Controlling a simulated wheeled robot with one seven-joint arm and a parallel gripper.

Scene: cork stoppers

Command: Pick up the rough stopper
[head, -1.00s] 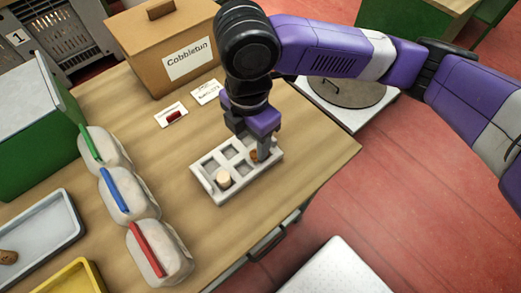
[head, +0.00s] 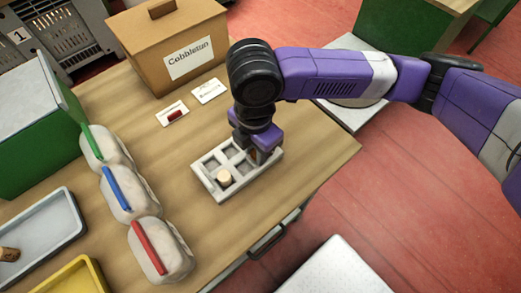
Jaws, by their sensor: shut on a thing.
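My gripper (head: 260,156) points down at the right end of a pale tray (head: 213,189) with several square compartments. It is shut on a brown stopper (head: 252,154), of which only a small part shows between the fingers. The stopper is at its compartment; I cannot tell whether it is clear of the tray floor. Its surface is too small and hidden to judge roughness. A second, paler stopper (head: 224,177) stands upright in a front compartment of the tray.
Three whitish bags with green, blue and red clips (head: 148,250) stand left of the tray. A cardboard box (head: 175,45) and two small cards (head: 172,113) are behind. A grey tray (head: 50,225) at left holds a brown cork (head: 9,254). Table is clear right of the tray.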

